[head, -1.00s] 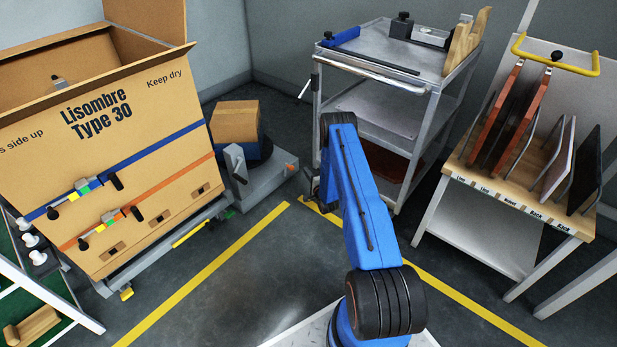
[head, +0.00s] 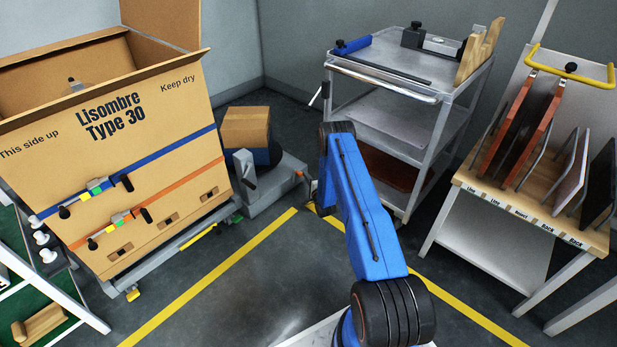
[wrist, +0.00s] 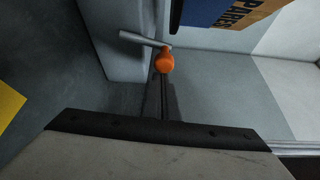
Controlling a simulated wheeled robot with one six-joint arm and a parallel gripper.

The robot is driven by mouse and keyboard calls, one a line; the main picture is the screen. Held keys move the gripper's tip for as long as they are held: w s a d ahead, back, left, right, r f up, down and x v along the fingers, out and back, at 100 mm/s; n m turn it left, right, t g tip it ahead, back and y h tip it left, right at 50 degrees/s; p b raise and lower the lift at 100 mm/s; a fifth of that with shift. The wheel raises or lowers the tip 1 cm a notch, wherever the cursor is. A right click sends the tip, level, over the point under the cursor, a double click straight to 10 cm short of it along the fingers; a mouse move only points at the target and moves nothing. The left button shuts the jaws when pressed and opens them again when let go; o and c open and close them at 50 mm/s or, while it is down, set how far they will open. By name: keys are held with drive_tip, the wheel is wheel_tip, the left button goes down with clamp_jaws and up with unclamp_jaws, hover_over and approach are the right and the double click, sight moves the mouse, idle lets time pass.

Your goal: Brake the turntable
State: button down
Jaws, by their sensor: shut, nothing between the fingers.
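The low grey turntable unit (head: 275,188) stands on the floor beside the big carton, with a small cardboard box (head: 246,127) on its blue top (head: 262,156). A grey crank-like handle (head: 243,167) stands at its front, and a small orange part (head: 299,174) shows at its right end. The head view hides my gripper behind my arm.
A large carton (head: 140,190) on a wheeled frame stands at the left. A metal cart (head: 385,110) stands behind my arm, and a wooden rack table (head: 530,215) at the right. Yellow lines (head: 220,270) mark the clear floor.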

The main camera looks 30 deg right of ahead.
drive_tip(key=shift+s+a+r+n+t, duration=0.2)
drive_tip(key=shift+a+n, duration=0.15)
drive_tip(key=shift+a, duration=0.15)
drive_tip(key=shift+s+a+r+n+t, duration=0.1)
drive_tip(key=shift+s+a+r+n, duration=0.05)
drive_tip(key=shift+a+n, duration=0.3)
